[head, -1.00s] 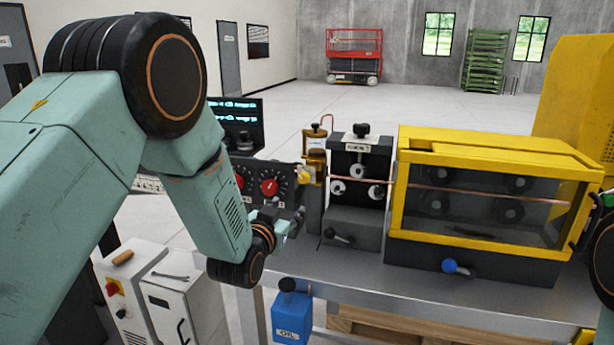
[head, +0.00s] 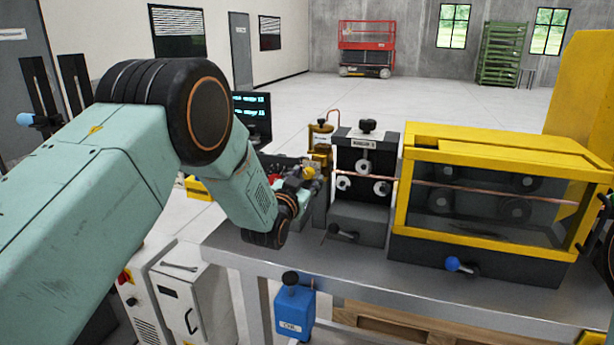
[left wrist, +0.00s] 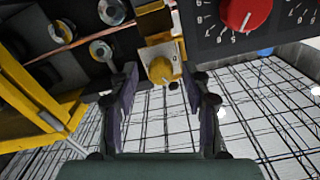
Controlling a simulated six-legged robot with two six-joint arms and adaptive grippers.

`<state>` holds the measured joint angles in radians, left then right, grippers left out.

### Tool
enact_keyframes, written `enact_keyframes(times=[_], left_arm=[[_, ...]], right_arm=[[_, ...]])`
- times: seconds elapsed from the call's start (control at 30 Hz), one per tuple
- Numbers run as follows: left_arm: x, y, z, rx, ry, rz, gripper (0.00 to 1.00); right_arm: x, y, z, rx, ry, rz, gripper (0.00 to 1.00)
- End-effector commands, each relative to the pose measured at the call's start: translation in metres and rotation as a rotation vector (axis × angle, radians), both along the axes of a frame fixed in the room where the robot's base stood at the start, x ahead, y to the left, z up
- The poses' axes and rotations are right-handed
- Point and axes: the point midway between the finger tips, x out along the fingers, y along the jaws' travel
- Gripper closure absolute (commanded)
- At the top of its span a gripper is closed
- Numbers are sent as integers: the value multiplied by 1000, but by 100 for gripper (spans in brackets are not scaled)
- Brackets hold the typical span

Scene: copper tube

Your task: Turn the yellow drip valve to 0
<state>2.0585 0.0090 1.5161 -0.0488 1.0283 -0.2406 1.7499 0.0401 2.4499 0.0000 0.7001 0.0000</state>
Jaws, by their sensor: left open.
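In the head view the yellow knob (head: 308,172) is a small spot partly hidden by my gripper. My left gripper (head: 305,183) is at the valve, below the brass oiler (head: 321,135). In the left wrist view its two fingers (left wrist: 161,88) stand apart, one on each side of the knob, with gaps visible. I cannot read a scale on the valve. My right gripper is out of view.
The roller unit (head: 361,165) and yellow-framed guard (head: 490,195) stand right of the valve, with a copper tube (head: 480,190) running through. A blue oil can (head: 294,305) hangs in front.

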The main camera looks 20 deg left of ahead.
Motion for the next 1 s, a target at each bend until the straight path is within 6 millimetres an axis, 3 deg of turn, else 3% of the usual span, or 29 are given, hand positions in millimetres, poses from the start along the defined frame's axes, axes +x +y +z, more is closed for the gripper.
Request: enact_keyframes(times=[0.43, 1.0], left_arm=[[7, -2, 0, 0, 0, 0, 53], [7, -2, 1, -1, -1, 2, 100]], right_arm=[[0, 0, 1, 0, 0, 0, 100], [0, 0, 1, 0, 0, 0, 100]])
